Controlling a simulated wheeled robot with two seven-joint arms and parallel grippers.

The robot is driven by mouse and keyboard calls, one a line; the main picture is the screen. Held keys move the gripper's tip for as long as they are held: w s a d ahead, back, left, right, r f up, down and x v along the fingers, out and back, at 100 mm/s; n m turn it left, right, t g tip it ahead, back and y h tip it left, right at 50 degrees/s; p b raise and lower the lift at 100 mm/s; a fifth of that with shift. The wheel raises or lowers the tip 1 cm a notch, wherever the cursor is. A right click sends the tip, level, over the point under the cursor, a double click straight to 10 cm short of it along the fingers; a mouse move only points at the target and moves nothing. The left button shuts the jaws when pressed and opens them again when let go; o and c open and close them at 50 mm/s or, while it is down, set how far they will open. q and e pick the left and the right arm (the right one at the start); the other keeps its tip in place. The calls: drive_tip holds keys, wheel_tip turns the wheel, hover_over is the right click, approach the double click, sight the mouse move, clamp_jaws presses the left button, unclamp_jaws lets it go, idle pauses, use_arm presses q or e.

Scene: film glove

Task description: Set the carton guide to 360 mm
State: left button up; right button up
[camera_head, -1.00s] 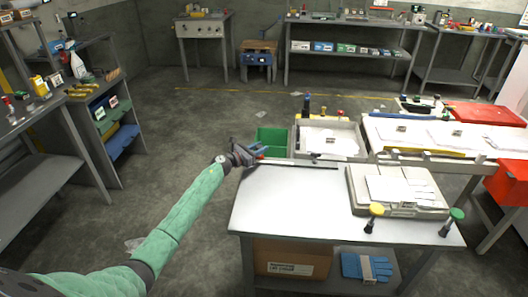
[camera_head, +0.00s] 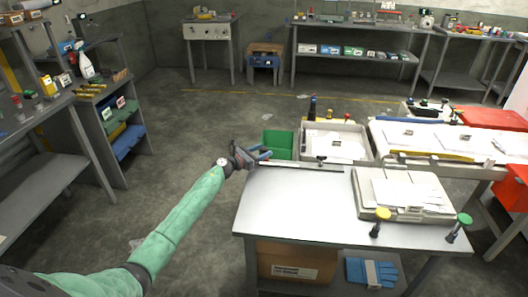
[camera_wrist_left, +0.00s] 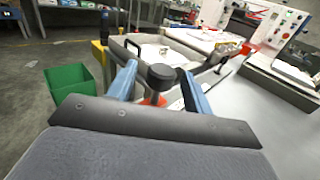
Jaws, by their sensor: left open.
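My left gripper (camera_head: 266,153) is open over the far left corner of the grey worktable (camera_head: 290,205). In the left wrist view its two blue fingers (camera_wrist_left: 160,82) stand on either side of a black round knob (camera_wrist_left: 162,74). An orange-red part (camera_wrist_left: 152,101) shows below the knob. I cannot tell whether the fingers touch the knob. A guide rail (camera_head: 300,165) runs along the table's far edge, with a small dark fitting (camera_head: 321,160) on it. A dark fitting farther along also shows in the wrist view (camera_wrist_left: 222,58). No scale marks are readable. My right gripper is not in view.
A green bin (camera_head: 278,142) stands beyond the table corner. A pale tray (camera_head: 335,143) lies behind the rail. The table's left part is clear.

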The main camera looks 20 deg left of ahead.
use_arm(q)
drive_tip(key=b+v, duration=0.1)
drive_tip(key=v, duration=0.3)
drive_tip(key=shift+s+a, duration=0.2)
drive_tip(key=shift+s, duration=0.25)
drive_tip(key=shift+s+a, duration=0.3)
drive_tip(key=shift+s, duration=0.25)
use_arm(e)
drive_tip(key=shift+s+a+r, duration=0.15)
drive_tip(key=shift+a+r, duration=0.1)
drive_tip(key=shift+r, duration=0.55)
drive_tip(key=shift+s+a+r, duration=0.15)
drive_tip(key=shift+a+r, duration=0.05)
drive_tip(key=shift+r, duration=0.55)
